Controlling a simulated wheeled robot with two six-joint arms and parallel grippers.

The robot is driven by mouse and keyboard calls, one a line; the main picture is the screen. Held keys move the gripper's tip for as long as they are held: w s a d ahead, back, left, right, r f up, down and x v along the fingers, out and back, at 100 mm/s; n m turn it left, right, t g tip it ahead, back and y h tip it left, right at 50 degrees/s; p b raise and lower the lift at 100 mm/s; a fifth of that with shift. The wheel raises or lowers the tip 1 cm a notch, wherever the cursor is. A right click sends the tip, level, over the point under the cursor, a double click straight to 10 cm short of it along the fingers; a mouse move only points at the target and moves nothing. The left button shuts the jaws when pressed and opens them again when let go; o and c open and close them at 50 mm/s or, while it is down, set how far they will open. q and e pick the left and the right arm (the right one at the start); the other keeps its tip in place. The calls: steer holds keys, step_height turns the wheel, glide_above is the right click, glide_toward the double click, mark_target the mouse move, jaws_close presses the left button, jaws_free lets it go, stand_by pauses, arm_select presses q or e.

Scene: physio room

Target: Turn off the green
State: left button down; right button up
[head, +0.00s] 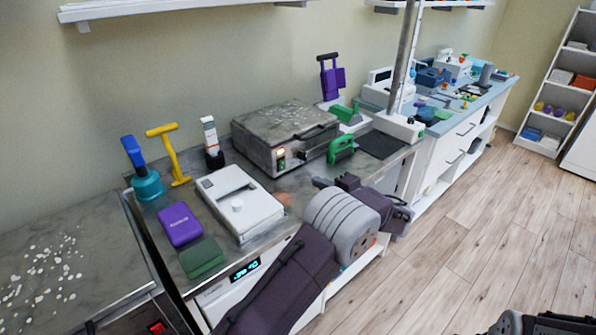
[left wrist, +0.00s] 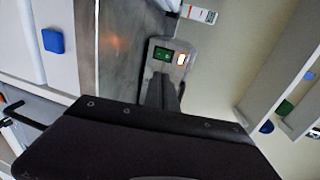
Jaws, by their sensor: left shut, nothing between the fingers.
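A grey metal box appliance (head: 285,132) stands on the steel counter. Its front panel carries a green switch (head: 282,164) with an orange-white lit lamp (head: 281,152) just above it. The left wrist view shows the green switch (left wrist: 163,55) beside the brightly lit lamp (left wrist: 182,59). My left gripper (head: 318,182) is shut and empty, in front of the appliance near the counter's front edge. In the left wrist view its fingers (left wrist: 160,92) point toward the panel, below the green switch; I cannot tell the gap. A dark part at the lower right seems to be my right gripper (head: 540,323), mostly cut off.
A white flat device (head: 240,203), a purple box (head: 180,224) and a green box (head: 201,257) lie left of my arm. A green-handled item (head: 341,149) stands by the appliance's right side. A grey post (head: 404,55) rises further right. The floor at right is clear.

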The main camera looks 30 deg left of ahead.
arm_select(q)
glide_toward(284, 163)
steer(key=x, duration=0.5)
steer(key=shift+a+f, duration=0.15)
steer(key=shift+f, duration=0.15)
steer(key=shift+w+a, duration=0.25)
steer(key=shift+a, duration=0.3)
steer(key=shift+r, duration=0.15)
